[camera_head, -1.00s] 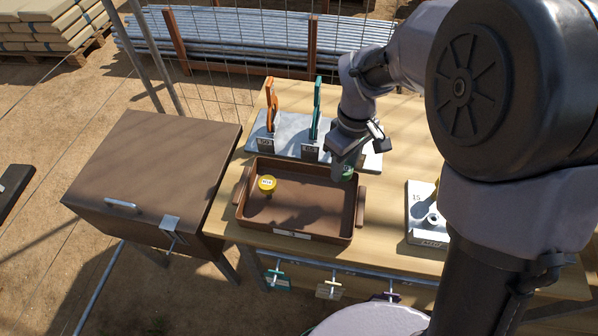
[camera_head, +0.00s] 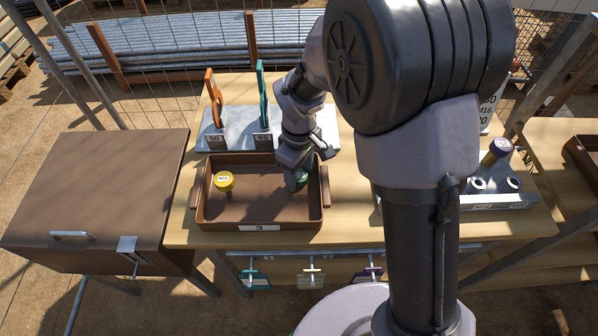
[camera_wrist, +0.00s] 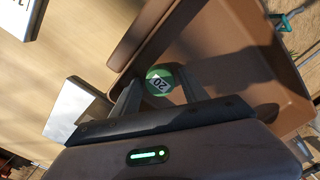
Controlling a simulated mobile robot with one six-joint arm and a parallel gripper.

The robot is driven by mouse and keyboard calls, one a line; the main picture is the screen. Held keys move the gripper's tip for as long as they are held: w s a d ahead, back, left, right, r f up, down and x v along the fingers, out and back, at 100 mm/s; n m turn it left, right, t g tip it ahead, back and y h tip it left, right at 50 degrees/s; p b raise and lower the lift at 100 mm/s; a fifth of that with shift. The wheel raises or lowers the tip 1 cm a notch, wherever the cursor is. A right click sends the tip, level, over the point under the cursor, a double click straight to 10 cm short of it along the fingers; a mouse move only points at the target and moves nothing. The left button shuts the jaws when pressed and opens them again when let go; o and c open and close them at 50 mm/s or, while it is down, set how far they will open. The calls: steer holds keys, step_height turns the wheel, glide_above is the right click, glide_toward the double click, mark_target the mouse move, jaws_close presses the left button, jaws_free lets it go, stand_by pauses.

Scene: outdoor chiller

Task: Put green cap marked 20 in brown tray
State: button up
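The green cap (camera_head: 301,178) marked 20 is at the tip of my gripper (camera_head: 299,174), over the right end of the brown tray (camera_head: 260,224). In the wrist view the cap (camera_wrist: 160,84) shows its white 20 label between the two fingers of my gripper (camera_wrist: 157,88), which look shut on it. The brown tray (camera_wrist: 262,62) lies beneath and beyond it there. Whether the cap touches the tray floor cannot be told. A yellow cap (camera_head: 224,181) stands upright in the tray's left part.
A grey rack (camera_head: 209,143) with an orange tool (camera_head: 214,98) and a teal tool (camera_head: 262,95) stands behind the tray. A brown lidded box (camera_head: 100,185) is at left. A metal block (camera_head: 495,199) with a purple cap (camera_head: 498,150) is at right.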

steer(key=shift+o, duration=0.2)
step_height(320, 180, up, 13)
steer(key=p, duration=0.5)
step_height(320, 180, up, 6)
steer(key=m+t, duration=0.1)
steer(key=m, duration=0.3)
glide_above(300, 175)
steer(key=s+d, duration=0.3)
steer(key=s+d+r+m+t+y, duration=0.1)
steer(key=s+d+r+m+t, duration=0.1)
steer(key=s+m, duration=0.3)
steer(key=s+d+r+m+t+y, duration=0.1)
steer(key=s+r+m, duration=0.4)
steer(key=s, duration=0.5)
steer(key=shift+d+m+t, duration=0.4)
steer(key=shift+d+t, duration=0.3)
steer(key=shift+t, duration=0.2)
